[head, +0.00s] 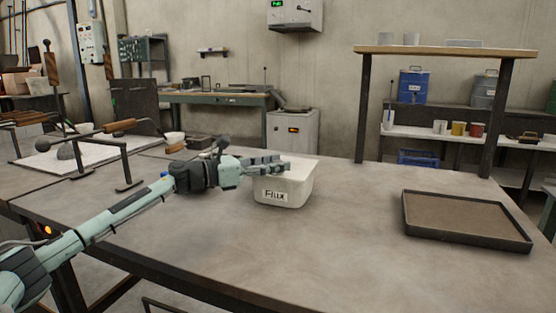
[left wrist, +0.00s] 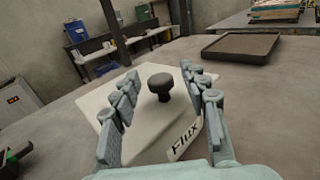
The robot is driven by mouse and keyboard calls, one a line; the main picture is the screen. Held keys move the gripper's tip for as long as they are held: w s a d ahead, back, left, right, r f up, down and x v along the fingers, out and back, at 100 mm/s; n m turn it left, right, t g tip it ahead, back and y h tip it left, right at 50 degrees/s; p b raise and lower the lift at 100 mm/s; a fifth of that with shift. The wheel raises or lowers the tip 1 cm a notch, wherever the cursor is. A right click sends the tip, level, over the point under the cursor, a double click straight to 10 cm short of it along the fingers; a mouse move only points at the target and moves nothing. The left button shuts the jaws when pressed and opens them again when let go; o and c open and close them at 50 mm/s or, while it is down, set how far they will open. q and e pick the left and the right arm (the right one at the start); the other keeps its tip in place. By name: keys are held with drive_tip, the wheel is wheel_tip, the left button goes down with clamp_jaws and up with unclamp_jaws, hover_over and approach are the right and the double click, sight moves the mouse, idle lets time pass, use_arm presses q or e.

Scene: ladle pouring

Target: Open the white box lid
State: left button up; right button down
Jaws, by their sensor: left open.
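A white box (head: 285,193) with a "Flux" label stands upright on the grey table, with its lid (head: 305,167) on top. In the left wrist view the pale lid (left wrist: 150,133) carries a dark round knob (left wrist: 159,87). My left gripper (head: 281,161) reaches in over the box from the left. In the left wrist view its fingers (left wrist: 161,75) are apart, one on each side of the knob, with gaps visible between them and it. In the head view the fingers hide the knob. My right gripper is not in view.
A dark shallow tray (head: 466,220) lies on the table at the right. At the left, a metal stand (head: 125,165) holds a wooden-handled ladle (head: 105,128). A small white bowl (head: 174,138) is behind my left arm. The table front and middle are clear.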

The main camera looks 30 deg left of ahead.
use_arm(q)
drive_tip(key=shift+w+d, duration=0.2)
drive_tip(key=shift+w, duration=0.2)
clamp_jaws()
